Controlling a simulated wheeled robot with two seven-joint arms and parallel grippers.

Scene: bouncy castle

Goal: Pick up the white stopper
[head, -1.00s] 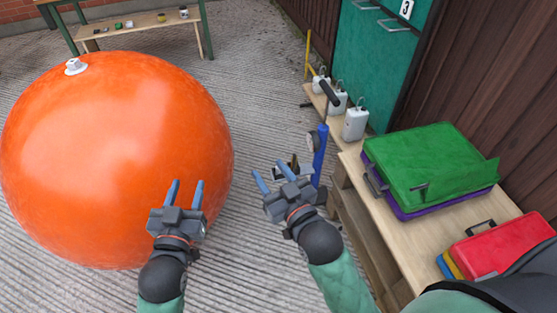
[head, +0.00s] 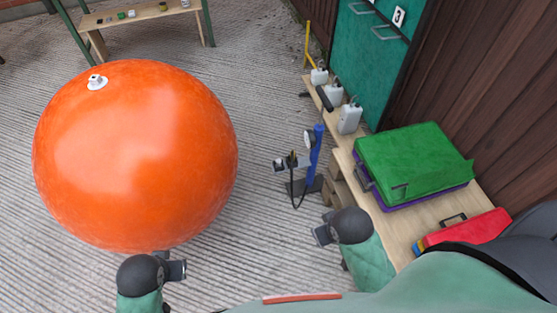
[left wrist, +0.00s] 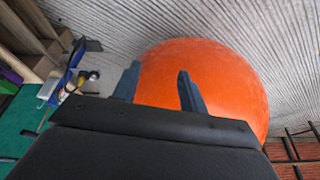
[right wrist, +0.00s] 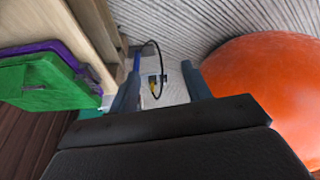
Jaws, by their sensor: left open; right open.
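A small white stopper-like piece (head: 97,82) sits on the upper left of the big orange ball (head: 140,160) in the head view. It does not show in either wrist view. My left gripper (left wrist: 158,84) is open and empty, with the ball (left wrist: 205,85) beyond its fingers. My right gripper (right wrist: 160,86) is open and empty, pointing toward the floor and pump, with the ball (right wrist: 270,90) to the right. Both grippers are low and near my body, well apart from the white piece.
A blue pump (head: 314,155) with a black hose stands right of the ball. A wooden bench (head: 435,215) along the right carries a green case (head: 410,160), a red case (head: 470,230) and white canisters (head: 350,118). A table (head: 140,14) with small items stands behind. Floor around the ball is open.

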